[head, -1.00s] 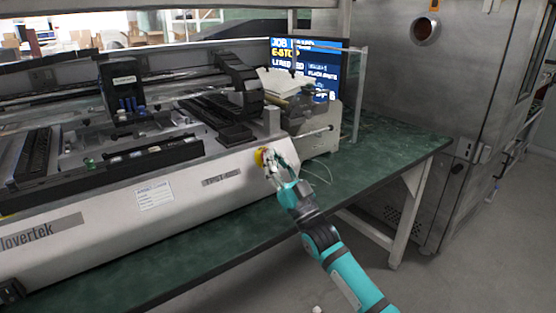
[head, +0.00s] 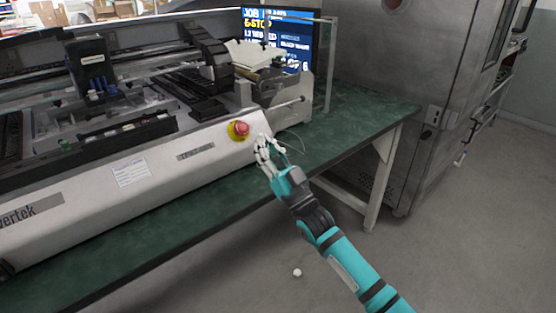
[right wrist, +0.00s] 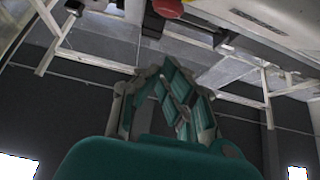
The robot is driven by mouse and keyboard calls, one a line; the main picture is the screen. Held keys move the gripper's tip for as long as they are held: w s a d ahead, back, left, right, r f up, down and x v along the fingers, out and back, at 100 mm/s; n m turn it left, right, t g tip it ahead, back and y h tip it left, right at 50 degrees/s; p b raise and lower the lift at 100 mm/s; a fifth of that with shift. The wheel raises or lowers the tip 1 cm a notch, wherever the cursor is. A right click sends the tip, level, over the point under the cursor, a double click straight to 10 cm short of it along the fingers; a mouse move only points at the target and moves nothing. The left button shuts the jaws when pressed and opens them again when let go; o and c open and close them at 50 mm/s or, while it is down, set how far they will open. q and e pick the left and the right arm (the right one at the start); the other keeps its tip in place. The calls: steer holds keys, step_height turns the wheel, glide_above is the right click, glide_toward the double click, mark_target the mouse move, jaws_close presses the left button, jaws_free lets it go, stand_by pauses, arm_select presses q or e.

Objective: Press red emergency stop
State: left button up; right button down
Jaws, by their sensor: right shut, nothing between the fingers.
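The red emergency stop button (head: 241,129) sits on a yellow base on the sloped front of the grey machine (head: 90,195), near its right end. It also shows at the top edge of the right wrist view (right wrist: 168,7). My right gripper (head: 264,145) is just to the right of the button and a little lower in the head view. A small gap shows between them, and the button's face is uncovered. The gripper is shut and empty; its fingers also show in the right wrist view (right wrist: 178,85). My left gripper is in neither view.
A screen (head: 290,38) with blue panels and yellow text stands behind the machine. The green bench top (head: 360,112) is clear to the right. A large metal cabinet (head: 375,65) stands at the right. A small white object (head: 297,272) lies on the floor.

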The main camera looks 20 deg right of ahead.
steer(key=v, duration=0.4)
steer(key=shift+s+d+f, duration=0.1)
steer(key=shift+s+f, duration=0.1)
steer(key=shift+s, duration=0.05)
